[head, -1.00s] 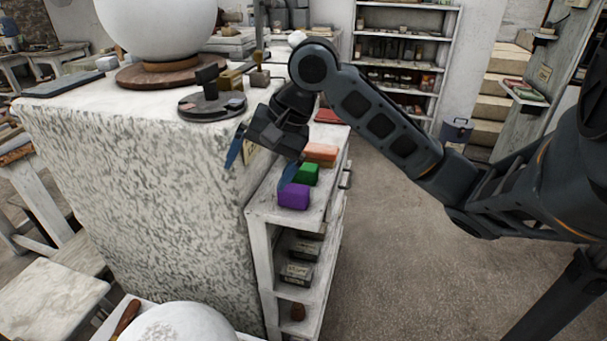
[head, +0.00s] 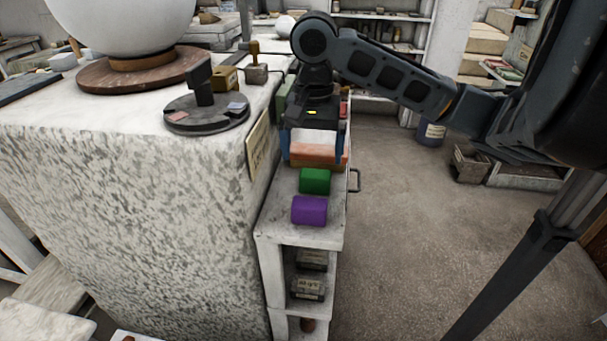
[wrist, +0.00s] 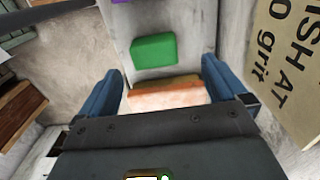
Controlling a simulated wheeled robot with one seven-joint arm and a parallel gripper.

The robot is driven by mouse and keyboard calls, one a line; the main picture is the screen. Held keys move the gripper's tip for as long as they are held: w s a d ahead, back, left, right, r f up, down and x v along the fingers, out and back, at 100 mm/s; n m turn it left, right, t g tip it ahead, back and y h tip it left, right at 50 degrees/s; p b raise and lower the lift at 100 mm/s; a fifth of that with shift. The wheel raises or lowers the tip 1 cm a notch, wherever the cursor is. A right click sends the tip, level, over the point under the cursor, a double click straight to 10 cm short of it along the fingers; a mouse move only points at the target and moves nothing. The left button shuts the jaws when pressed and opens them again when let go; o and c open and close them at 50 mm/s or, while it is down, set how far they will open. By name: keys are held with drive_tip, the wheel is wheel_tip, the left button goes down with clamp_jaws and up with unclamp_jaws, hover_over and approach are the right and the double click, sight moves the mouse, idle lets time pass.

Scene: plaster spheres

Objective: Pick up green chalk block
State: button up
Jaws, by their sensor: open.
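The green chalk block (head: 314,181) lies on top of a narrow white shelf unit, between a purple block (head: 309,211) in front and an orange-white block (head: 318,150) behind. In the wrist view the green block (wrist: 154,51) is ahead of my fingertips, apart from them. My gripper (head: 312,148) is over the orange-white block, with its blue fingers on either side of it in the head view. It is open. In the wrist view the orange-white block (wrist: 166,94) shows between the fingers, partly hidden by the gripper body; whether they touch is unclear.
A large speckled plaster pedestal (head: 130,190) rises left of the shelf, carrying a round dark stand (head: 206,117). A sign (wrist: 287,62) hangs on its side close to my gripper. A handle (head: 355,181) sticks out at the shelf's right.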

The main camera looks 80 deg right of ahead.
sight(315, 173)
drive_tip(key=f, duration=0.7)
drive_tip(key=shift+s+f, duration=0.15)
drive_tip(key=shift+s, duration=0.2)
drive_tip(key=shift+c, duration=0.3)
drive_tip(key=c, duration=1.1)
